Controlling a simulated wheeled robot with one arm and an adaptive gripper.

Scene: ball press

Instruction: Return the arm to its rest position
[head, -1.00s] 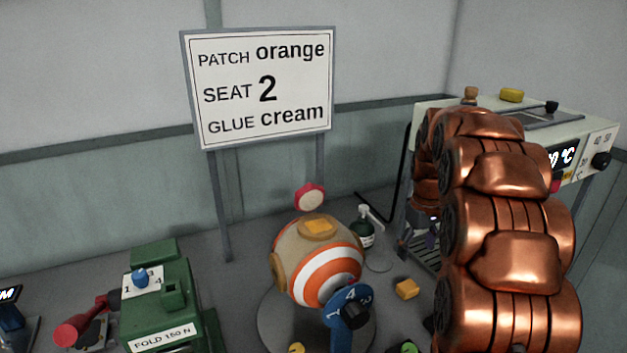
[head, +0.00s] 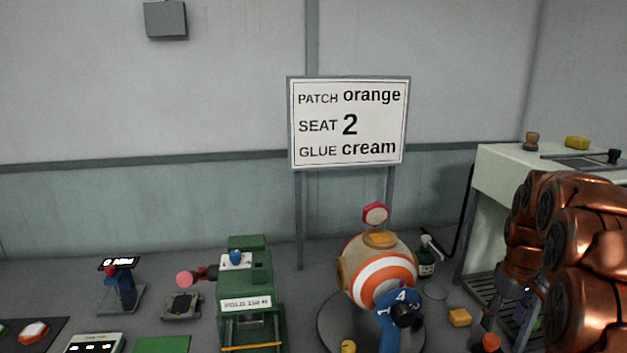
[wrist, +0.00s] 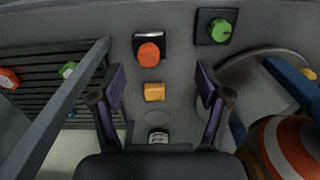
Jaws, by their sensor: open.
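My copper arm fills the right of the head view, beside the pale oven-like machine. In the head view the gripper is small and partly hidden by the arm, low near the slatted rack. Below it in the wrist view lie an orange block (wrist: 154,92) and an orange round knob (wrist: 149,54) on the grey bench; whether the fingers touch anything there I cannot tell, but they look apart from it.
An orange-and-white striped ball (head: 384,280) sits on a round stand left of my arm. The pale machine (head: 500,180) and its slatted rack (wrist: 50,70) are close to the arm. A green press (head: 250,300) and a sign (head: 349,124) stand further left.

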